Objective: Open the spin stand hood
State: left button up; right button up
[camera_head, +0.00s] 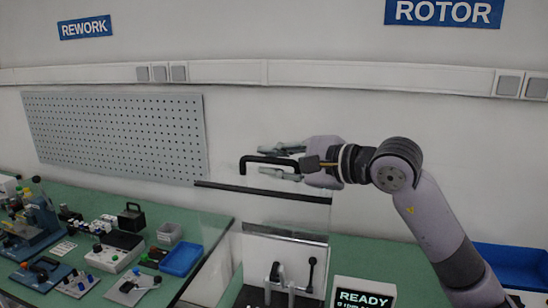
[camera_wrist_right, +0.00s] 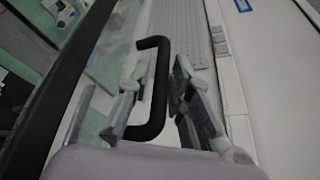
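The spin stand hood (camera_head: 285,213) looks like a clear panel with a black edge bar, above the spin stand (camera_head: 285,252). Its black bracket-shaped handle (camera_head: 248,160) is above the bar. My right gripper (camera_head: 268,161) comes in from the right at the handle, one finger above it and one below. In the right wrist view, the handle (camera_wrist_right: 158,90) runs between the two spread fingers (camera_wrist_right: 159,72), with gaps visible beside it. The gripper looks open. How far the hood is raised is hard to tell. My left gripper is not in view.
A READY display (camera_head: 364,293) stands at the front, right of the stand. A blue tray (camera_head: 180,259), a grey bin (camera_head: 169,233) and several small fixtures occupy the green bench at left. A blue bin (camera_head: 512,262) is at right. A pegboard (camera_head: 118,133) hangs behind.

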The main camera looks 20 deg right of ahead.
grip_shut()
dwell(0.7)
